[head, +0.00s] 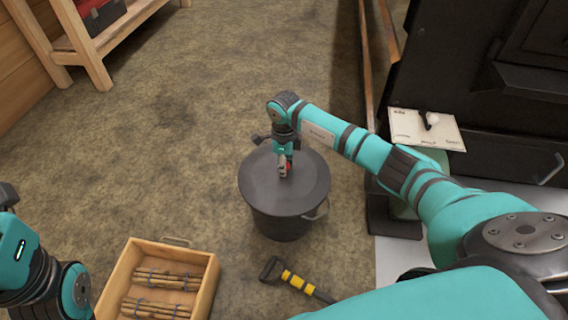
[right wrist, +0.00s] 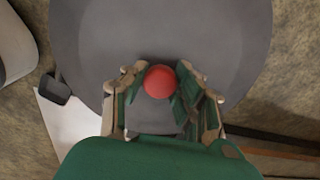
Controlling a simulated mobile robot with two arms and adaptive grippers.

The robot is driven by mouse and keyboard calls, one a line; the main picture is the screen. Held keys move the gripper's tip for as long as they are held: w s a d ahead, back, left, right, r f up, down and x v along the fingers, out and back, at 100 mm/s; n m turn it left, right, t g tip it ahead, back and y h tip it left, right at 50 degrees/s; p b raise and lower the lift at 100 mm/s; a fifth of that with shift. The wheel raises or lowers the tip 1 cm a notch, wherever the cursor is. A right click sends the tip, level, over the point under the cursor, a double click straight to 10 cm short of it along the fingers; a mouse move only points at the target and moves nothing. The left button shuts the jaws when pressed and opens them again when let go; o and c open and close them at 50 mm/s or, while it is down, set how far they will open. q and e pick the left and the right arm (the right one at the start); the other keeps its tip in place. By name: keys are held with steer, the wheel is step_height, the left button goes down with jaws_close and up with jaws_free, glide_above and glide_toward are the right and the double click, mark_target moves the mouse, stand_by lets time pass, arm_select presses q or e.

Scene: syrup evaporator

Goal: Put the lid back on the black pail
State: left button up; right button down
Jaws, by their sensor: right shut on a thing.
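The black pail (head: 280,226) stands on the floor in the middle of the head view, its wire handle hanging at the right side. The round dark lid (head: 308,184) is over the pail's mouth and looks about level; I cannot tell whether its rim is fully seated. My right gripper (head: 285,168) comes down from above at the lid's centre and is shut on its red knob. In the right wrist view the red knob (right wrist: 160,82) sits between the fingers, with the grey lid (right wrist: 190,35) behind it. My left gripper is out of view; only part of that arm shows.
A wooden crate (head: 210,288) with bundled sticks stands at lower left. A black-and-yellow handled tool (head: 297,280) lies in front of the pail. The dark evaporator (head: 455,80) stands at right, with a paper sheet (head: 405,125) beside it. Floor left of the pail is clear.

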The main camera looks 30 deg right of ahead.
steer(key=shift+c, duration=2.2)
jaws_free()
